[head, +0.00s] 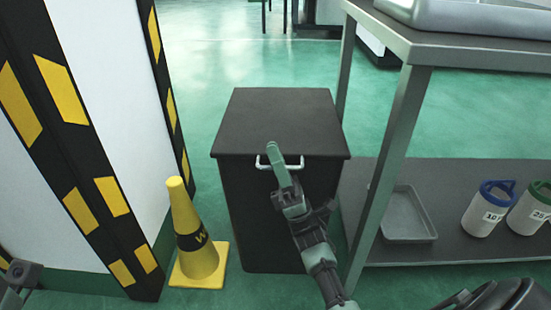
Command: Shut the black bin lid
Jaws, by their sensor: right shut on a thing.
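The black bin (262,215) stands on the green floor in the middle of the head view. Its black lid (280,120) lies flat on top and looks level with the rim, with no clear gap showing. A pale bar handle (297,164) sits at the lid's front edge. My right gripper (275,160) reaches up from below and is shut on the handle, hiding the handle's middle. A grey part of my left arm shows at the lower left edge. Whether its jaws are open cannot be made out.
A yellow cone (192,235) stands left of the bin, beside a striped black and yellow pillar (75,180). A metal table (415,45) is close on the right. Its lower shelf holds a grey tray (408,215) and two lidded containers (487,212). Floor behind the bin is clear.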

